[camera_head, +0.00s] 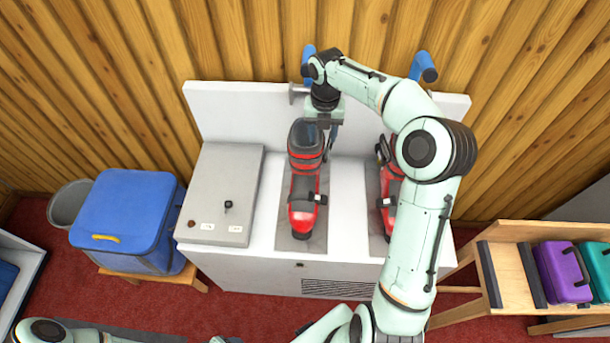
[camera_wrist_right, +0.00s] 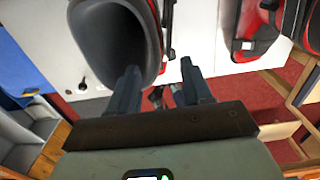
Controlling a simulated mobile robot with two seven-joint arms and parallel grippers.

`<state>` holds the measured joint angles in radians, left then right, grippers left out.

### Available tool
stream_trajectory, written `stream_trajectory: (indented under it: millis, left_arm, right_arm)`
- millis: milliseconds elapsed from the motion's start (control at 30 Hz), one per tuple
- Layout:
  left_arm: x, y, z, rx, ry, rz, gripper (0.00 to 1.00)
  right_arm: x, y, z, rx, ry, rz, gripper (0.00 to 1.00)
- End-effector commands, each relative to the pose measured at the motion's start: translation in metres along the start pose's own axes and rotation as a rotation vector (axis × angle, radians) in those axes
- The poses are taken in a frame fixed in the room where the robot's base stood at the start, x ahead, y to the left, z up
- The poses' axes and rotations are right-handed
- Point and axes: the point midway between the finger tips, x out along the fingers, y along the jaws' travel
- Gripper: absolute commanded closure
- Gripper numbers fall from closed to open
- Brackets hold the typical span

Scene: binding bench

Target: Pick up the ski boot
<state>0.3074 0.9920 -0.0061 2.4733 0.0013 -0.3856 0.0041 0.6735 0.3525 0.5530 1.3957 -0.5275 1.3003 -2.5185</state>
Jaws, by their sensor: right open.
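A red and black ski boot (camera_head: 304,195) stands on a grey mat (camera_head: 287,238) on the white bench, its dark cuff at the back. My right gripper (camera_head: 331,127) is open at the back right of the cuff. In the right wrist view the gripper (camera_wrist_right: 160,72) has one finger over the dark cuff opening of the boot (camera_wrist_right: 112,40) and the other outside it, to the right. I cannot tell whether either finger touches. A second red boot (camera_head: 387,165) is partly hidden behind my right arm. My left gripper is not in view.
A grey control box (camera_head: 222,190) sits on the bench (camera_head: 255,262) left of the boot. Blue-ended holders (camera_head: 423,67) rise along the back panel. A blue cooler bag (camera_head: 125,215) stands left, and a wooden rack (camera_head: 520,265) with purple and teal cases stands right.

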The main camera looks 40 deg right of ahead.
Motion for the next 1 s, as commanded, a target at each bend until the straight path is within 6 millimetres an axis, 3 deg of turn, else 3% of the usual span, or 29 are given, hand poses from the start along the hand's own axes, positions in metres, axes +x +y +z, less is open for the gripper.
stream_trajectory:
  millis: [400,667,700,833,1000]
  left_arm:
    - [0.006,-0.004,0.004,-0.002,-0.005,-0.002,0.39]
    - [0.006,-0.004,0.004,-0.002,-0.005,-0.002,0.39]
    - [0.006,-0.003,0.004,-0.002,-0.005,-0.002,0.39]
    - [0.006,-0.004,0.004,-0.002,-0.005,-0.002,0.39]
    - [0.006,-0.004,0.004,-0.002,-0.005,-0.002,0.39]
  right_arm:
    - [0.050,0.003,-0.002,0.001,0.002,0.000,0.51]
    - [0.053,0.004,-0.002,0.001,-0.001,0.002,0.51]
    - [0.053,0.004,-0.002,0.001,-0.001,0.002,0.54]
    - [0.053,0.003,-0.002,0.001,-0.001,0.002,0.96]
    - [0.053,0.003,-0.002,0.001,-0.001,0.002,1.00]
